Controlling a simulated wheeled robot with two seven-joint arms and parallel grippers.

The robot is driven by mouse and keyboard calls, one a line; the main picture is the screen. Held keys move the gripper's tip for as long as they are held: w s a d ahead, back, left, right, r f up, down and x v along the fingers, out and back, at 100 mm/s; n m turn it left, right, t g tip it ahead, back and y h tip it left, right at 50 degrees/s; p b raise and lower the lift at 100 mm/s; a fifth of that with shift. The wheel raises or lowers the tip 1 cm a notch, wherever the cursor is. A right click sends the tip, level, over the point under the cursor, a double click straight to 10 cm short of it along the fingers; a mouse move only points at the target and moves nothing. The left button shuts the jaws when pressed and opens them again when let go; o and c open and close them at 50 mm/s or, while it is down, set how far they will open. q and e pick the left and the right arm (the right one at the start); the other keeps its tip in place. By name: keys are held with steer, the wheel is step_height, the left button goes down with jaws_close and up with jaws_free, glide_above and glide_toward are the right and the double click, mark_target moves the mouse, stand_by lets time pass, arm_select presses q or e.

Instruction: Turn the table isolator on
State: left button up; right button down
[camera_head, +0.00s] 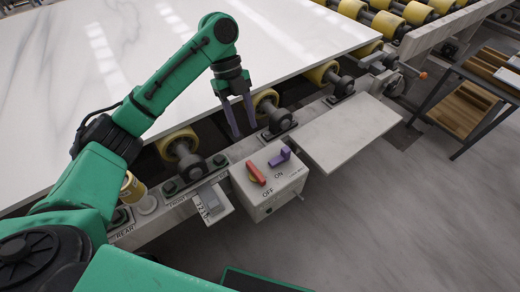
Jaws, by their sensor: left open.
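The isolator box (274,194) is a pale grey box on the front rail of the roller table. On its top face is a red rotary handle (256,173) on a small yellow base. The handle's lower end points toward the OFF label (268,193); the ON label (279,175) is to its right. A purple lever-like piece (280,157) sits on the same face, farther back. My left gripper (245,133) is open and empty, with its two purple-grey fingers pointing down. In the picture it is above and left of the box, apart from both pieces. My right gripper is out of view.
A white stone slab (110,50) covers the rollers at the back left. Yellow rollers (178,143) and black bearings line the rail. A flat grey plate (350,135) juts out right of the box. A small readout (210,200) is left of it. The floor in front is clear.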

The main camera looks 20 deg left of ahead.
mark_target(255, 170)
arm_select(q)
steer(key=s+f, duration=0.1)
steer(key=s+d, duration=0.1)
steer(key=s+f, duration=0.1)
steer(key=s, duration=0.1)
steer(key=shift+d+f, duration=0.15)
steer(key=shift+f, duration=0.15)
steer(key=x, duration=0.4)
steer(key=w+x, duration=0.1)
steer(key=x, duration=0.2)
steer(key=shift+f, duration=0.15)
steer(key=shift+x, duration=1.1)
steer(key=shift+s+f, duration=0.15)
steer(key=shift+c, duration=1.2)
jaws_close()
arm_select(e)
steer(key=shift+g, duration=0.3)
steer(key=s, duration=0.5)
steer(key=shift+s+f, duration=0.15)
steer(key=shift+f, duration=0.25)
